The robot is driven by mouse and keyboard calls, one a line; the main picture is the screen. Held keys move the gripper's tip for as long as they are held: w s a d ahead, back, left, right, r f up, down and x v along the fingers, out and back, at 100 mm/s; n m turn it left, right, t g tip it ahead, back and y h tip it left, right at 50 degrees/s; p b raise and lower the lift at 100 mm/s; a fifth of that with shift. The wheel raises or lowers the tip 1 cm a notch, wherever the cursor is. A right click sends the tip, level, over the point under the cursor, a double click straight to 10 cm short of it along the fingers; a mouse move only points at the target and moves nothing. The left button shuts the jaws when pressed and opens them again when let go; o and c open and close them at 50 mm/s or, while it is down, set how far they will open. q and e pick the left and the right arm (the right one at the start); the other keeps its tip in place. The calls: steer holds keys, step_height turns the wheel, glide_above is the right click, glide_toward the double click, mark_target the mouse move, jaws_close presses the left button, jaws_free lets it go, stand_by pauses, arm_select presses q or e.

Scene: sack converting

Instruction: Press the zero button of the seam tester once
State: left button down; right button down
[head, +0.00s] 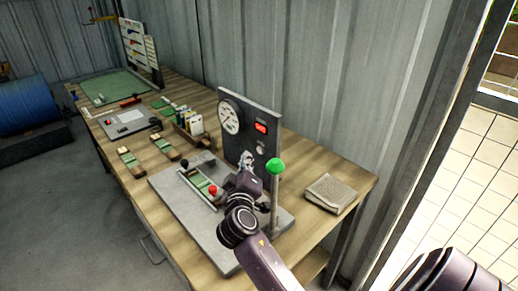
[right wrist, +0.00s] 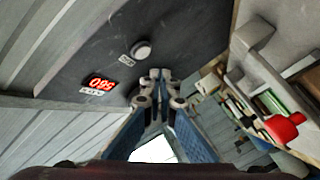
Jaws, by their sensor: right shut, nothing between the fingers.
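The seam tester stands on the workbench, with a grey upright panel (head: 262,105) carrying a round dial (head: 230,116) and a red lit display (head: 261,127). A small round pale button (head: 261,147) sits below the display. In the right wrist view the button (right wrist: 141,49) has a small label beside it, and the display (right wrist: 99,84) shows red digits. My right gripper (head: 246,160) is shut and empty in front of the panel. In the right wrist view its fingertips (right wrist: 157,86) appear close to the button, apparently short of it. My left gripper is out of view.
A green-knobbed post (head: 275,167) stands just right of my right gripper. A red knob (head: 212,190) is on the tester's base, also seen in the right wrist view (right wrist: 284,128).

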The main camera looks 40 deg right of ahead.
steer(key=shift+w+d, duration=0.1)
steer(key=shift+d, duration=0.7)
steer(key=shift+d, duration=0.15)
stand_by(0.8)
steer(key=shift+d, duration=0.3)
steer(key=shift+d, duration=0.45)
stand_by(0.6)
stand_by(0.3)
steer(key=shift+a, duration=0.85)
